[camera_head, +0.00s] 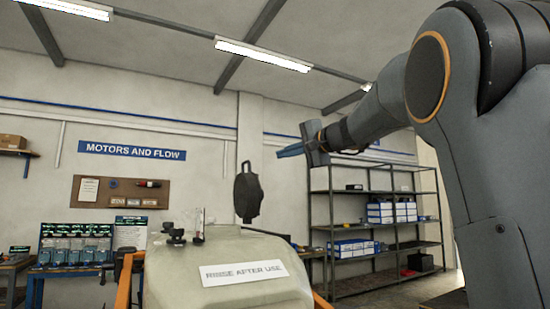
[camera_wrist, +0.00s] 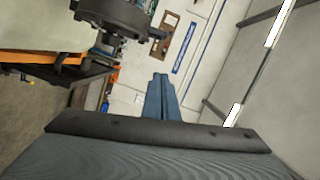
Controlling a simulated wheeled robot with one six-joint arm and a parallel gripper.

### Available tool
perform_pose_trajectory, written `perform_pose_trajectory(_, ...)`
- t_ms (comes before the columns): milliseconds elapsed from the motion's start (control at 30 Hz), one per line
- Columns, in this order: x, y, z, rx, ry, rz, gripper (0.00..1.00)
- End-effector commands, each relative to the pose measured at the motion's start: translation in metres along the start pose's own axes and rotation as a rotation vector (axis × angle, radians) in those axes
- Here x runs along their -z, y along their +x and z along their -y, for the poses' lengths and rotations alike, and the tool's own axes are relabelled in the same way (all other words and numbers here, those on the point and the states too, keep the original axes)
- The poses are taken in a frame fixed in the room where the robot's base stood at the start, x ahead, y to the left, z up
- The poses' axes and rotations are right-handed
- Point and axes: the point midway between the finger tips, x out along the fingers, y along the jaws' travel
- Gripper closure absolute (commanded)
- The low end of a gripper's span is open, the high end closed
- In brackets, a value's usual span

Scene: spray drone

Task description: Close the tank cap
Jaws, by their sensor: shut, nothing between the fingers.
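The tank (camera_head: 235,275) is a pale, rounded body with a "RINSE AFTER USE" label, low in the head view. Its black round cap (camera_head: 247,192) stands open, upright above the tank's top. My gripper (camera_head: 280,154) is to the right of the cap and higher than it, apart from it, with its blue fingers pointing left. The fingers are shut and empty; they also show in the wrist view (camera_wrist: 158,82). A dark round part at the top of the wrist view (camera_wrist: 115,14) looks like the cap, partly cut off. The tank's opening is hidden in the head view.
Small black fittings and a clear tube (camera_head: 198,224) rise from the tank's top, left of the cap. Orange frame bars (camera_head: 124,282) flank the tank. A metal shelf (camera_head: 385,215) with boxes stands behind at right. The air around my gripper is free.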

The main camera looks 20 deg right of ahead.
Motion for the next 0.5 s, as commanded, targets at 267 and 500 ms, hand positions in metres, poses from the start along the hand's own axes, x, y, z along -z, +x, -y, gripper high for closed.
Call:
perform_pose_trajectory(267, -0.002, 0.054, 0.003, -0.001, 0.002, 0.006, 1.00)
perform_pose_trajectory(500, -0.015, 0.087, 0.005, 0.001, 0.001, 0.007, 1.00)
